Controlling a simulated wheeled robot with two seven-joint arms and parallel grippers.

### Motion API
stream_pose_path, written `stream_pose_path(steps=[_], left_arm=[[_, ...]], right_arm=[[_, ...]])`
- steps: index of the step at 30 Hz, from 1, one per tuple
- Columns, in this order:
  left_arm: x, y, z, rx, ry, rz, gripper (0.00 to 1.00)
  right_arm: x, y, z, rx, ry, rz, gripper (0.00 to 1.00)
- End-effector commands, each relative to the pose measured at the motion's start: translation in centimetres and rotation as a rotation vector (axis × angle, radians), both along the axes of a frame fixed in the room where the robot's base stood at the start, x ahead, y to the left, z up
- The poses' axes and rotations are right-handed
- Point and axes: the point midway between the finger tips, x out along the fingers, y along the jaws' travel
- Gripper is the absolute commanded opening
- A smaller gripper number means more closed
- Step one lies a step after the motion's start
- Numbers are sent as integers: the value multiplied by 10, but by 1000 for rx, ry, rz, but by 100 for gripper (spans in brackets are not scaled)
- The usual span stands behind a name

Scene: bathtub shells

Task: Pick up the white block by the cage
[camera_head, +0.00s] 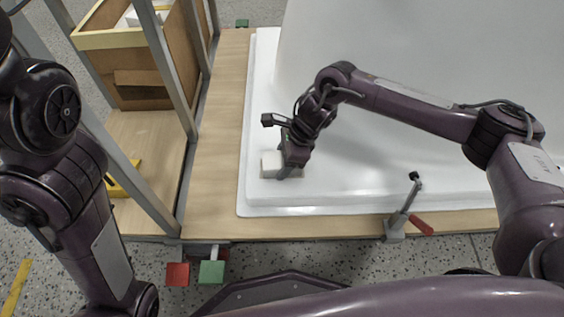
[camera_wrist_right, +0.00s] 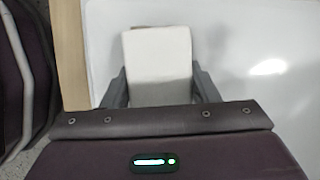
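The white block (camera_head: 271,165) is at the near left part of the white bathtub shell (camera_head: 340,195). My right gripper (camera_head: 289,168) reaches down over it, and a dark finger hides part of the block. In the right wrist view the block (camera_wrist_right: 158,65) is between the two fingers of my right gripper (camera_wrist_right: 159,80), one at each side. No clear gap shows, but I cannot tell whether they grip it. The block seems to be at the shell's surface. My left arm comes in at the left; its gripper is out of view.
A grey metal frame (camera_head: 166,75) stands left of the shell, with a wooden box (camera_head: 130,80) behind it. A clamp with a red handle (camera_head: 421,225) is at the table's front edge. Red (camera_head: 177,274) and green (camera_head: 211,272) blocks are below that edge.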

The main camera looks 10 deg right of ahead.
Motion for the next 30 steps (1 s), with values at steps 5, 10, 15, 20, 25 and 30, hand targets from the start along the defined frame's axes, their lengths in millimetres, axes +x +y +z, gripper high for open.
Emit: stream_pose_path(steps=[5, 10, 15, 20, 25, 30], left_arm=[[0, 0, 0, 0, 1, 0, 36], [0, 0, 0, 0, 1, 0, 36], [1, 0, 6, 1, 2, 0, 36], [6, -4, 9, 12, 19, -11, 36], [15, -14, 6, 40, 58, -44, 36], [27, -15, -1, 44, 111, -61, 36]], right_arm=[[0, 0, 0, 0, 0, 0, 33], [0, 0, 0, 0, 0, 0, 33], [0, 0, 6, 0, 0, 0, 33], [1, 0, 29, 2, -4, 1, 33], [1, 0, 73, 1, -4, 2, 33], [1, 1, 122, 1, -5, 1, 33]])
